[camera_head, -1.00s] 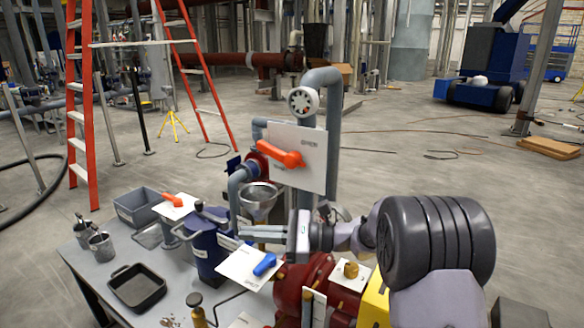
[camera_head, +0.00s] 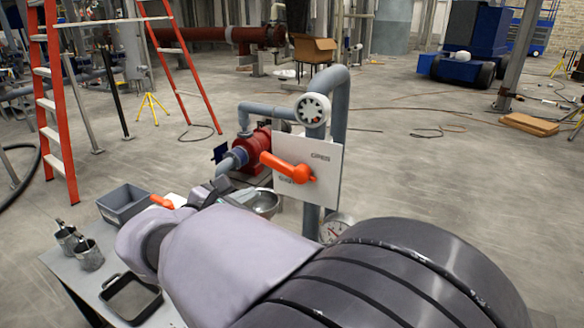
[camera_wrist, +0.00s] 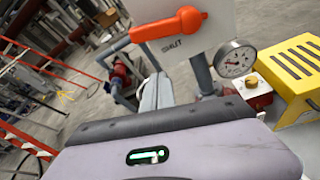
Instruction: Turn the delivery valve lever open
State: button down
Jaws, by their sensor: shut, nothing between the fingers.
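An orange lever (camera_head: 288,167) sits on a white plate (camera_head: 330,180) fixed to grey pipework. Its handle points left and slightly up in the head view. The plate reads OPEN at upper right and a partly covered SHUT below the lever. In the wrist view the lever (camera_wrist: 168,27) lies across the top, with SHUT just under it. My gripper (camera_head: 238,192) is shut and empty, below and left of the handle in the head view, apart from it. Its fingers (camera_wrist: 156,90) point toward the area below the plate in the wrist view.
A pressure gauge (camera_wrist: 235,60) and a yellow guard (camera_wrist: 292,70) stand right of my gripper. A smaller orange lever (camera_head: 162,201), a grey bin (camera_head: 125,203) and a black tray (camera_head: 131,298) are on the table at left.

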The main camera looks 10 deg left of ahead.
aim_at(288, 168)
jog(key=w+d+r+b, duration=0.1)
jog(key=w+d+b, duration=0.1)
jog(key=w, duration=0.3)
jog(key=shift+w+d+r, duration=0.25)
jog(key=shift+w+r, duration=0.1)
jog(key=shift+w+r, duration=0.1)
